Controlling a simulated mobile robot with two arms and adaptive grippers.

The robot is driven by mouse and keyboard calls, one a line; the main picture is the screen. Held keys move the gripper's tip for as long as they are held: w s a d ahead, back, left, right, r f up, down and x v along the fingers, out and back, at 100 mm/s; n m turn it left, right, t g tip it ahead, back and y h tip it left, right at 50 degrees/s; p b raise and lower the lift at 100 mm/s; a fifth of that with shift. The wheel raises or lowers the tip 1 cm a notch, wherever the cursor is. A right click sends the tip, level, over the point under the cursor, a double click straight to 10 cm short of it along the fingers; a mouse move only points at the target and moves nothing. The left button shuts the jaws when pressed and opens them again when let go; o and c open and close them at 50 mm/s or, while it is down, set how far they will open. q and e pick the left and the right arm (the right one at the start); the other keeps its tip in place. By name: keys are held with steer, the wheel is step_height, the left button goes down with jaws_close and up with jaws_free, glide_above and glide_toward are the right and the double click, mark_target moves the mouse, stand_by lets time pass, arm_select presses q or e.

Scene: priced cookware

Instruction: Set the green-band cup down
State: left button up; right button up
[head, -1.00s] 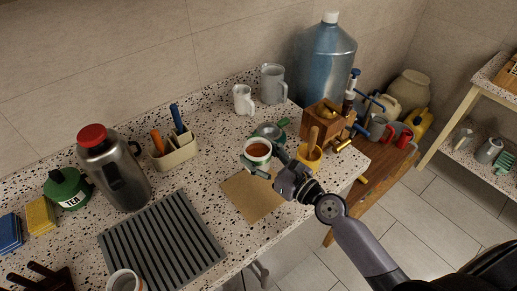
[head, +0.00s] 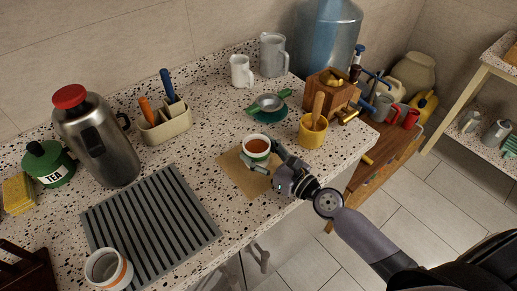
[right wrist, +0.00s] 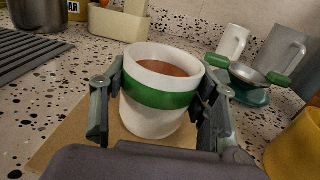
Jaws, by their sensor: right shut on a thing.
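The green-band cup (head: 257,147) is white with a green band and holds a brown liquid. It is upright over the brown mat (head: 236,172) on the speckled counter. My right gripper (head: 268,163) is shut on it, with one finger on each side of the cup in the right wrist view (right wrist: 162,92). The cup's base is low over the mat; I cannot tell whether it touches. My left gripper is not in view.
A yellow pot (head: 312,132) with a wooden tool and a strainer with green handles (head: 268,103) stand close behind. A ribbed grey drying mat (head: 150,225) lies left, with an orange-band cup (head: 108,268) at its front. The counter's front edge is near.

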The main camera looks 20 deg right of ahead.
steer(key=shift+f, duration=0.1)
steer(key=shift+f, duration=0.1)
steer(key=o, duration=1.4)
steer(key=shift+o, duration=0.2)
steer(key=shift+r, duration=0.25)
steer(key=b+v, duration=0.2)
steer(key=v, duration=0.1)
steer(key=b+v, duration=0.2)
steer(key=v, duration=0.2)
steer(key=f+b+v, duration=0.1)
steer(key=v, duration=0.2)
steer(key=shift+s+d+b, duration=0.1)
steer(key=shift+s+b, duration=0.15)
steer(key=shift+b, duration=0.15)
steer(key=shift+s+d+r+b, duration=0.3)
steer(key=shift+s+b, duration=0.15)
steer(key=shift+s, duration=0.2)
steer(key=shift+r, duration=0.1)
